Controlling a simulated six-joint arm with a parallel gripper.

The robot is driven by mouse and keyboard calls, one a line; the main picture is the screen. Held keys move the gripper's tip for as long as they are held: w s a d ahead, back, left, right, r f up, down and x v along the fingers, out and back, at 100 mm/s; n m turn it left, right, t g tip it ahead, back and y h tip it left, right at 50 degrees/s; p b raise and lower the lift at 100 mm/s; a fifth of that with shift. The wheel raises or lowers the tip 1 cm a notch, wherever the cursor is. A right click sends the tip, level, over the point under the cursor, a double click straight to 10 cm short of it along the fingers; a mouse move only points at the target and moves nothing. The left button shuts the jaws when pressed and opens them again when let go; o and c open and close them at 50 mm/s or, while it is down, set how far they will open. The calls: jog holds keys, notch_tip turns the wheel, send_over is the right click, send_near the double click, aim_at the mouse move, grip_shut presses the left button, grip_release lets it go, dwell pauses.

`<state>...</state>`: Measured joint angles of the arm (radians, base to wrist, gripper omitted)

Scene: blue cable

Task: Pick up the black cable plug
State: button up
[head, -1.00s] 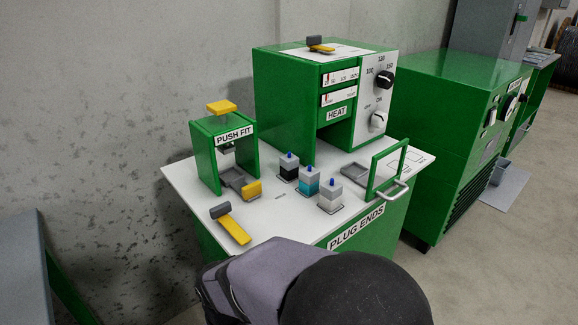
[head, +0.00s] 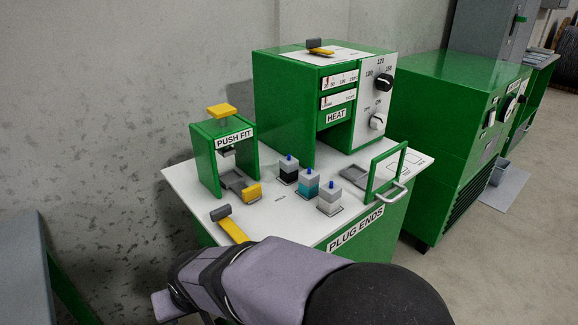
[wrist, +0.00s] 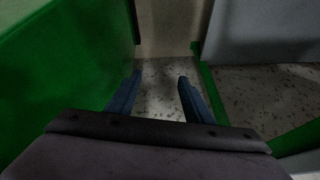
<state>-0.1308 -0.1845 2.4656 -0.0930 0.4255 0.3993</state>
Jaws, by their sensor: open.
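The plug with the black band (head: 288,169) stands upright on the white worktop, leftmost in a row of similar plugs in the head view. It has a grey top and a blue tip. A teal-banded plug (head: 309,183) and a plain white-grey plug (head: 329,198) stand to its right. My gripper (wrist: 158,80) is open and empty in the wrist view, pointing down at the speckled floor beside a green panel. It is away from the plugs, and no plug shows in the wrist view. In the head view its fingers are hidden or out of frame.
The green push-fit press (head: 205,160) stands left of the plugs, with a yellow-handled tool (head: 233,228) in front. The green heat unit (head: 283,95) is behind. A green-framed guard (head: 371,175) stands at the right. My arm covers the worktop's front edge.

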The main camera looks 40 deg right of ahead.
jog(key=w+a+r+n+t+y+p, duration=0.1)
jog(key=w+r+n+t+y, duration=0.1)
jog(key=w+r+t, duration=0.55)
jog(key=w+a+r+n+t+y+p, duration=0.1)
jog(key=w+a+r+n+t+y, duration=0.15)
jog(key=w+r, duration=0.95)
jog(key=s+d+r+m+t+h+p, duration=0.1)
jog(key=s+d+r+m+h+p, duration=0.2)
jog(key=d+r+m+p, duration=0.65)
jog(key=s+d+r+m+h+p, duration=0.25)
jog(key=d+r+m+p, duration=0.25)
jog(key=d+r+p, duration=0.85)
jog(key=n+g+b, duration=0.1)
jog(key=n+g, duration=0.1)
jog(key=n, duration=0.9)
send_near(292, 162)
jog(key=shift+w+r, duration=0.25)
jog(key=shift+w, duration=0.45)
jog(key=shift+s+f+n, duration=0.25)
jog(key=shift+s+n, duration=0.15)
jog(key=shift+s, duration=0.05)
jog(key=x, duration=0.6)
jog(key=shift+w+a+f, duration=0.1)
jog(key=shift+w+f, duration=0.05)
jog(key=shift+f, duration=0.1)
jog(key=shift+x, duration=2.85)
jog(key=shift+r, duration=0.1)
jog(key=c, duration=1.1)
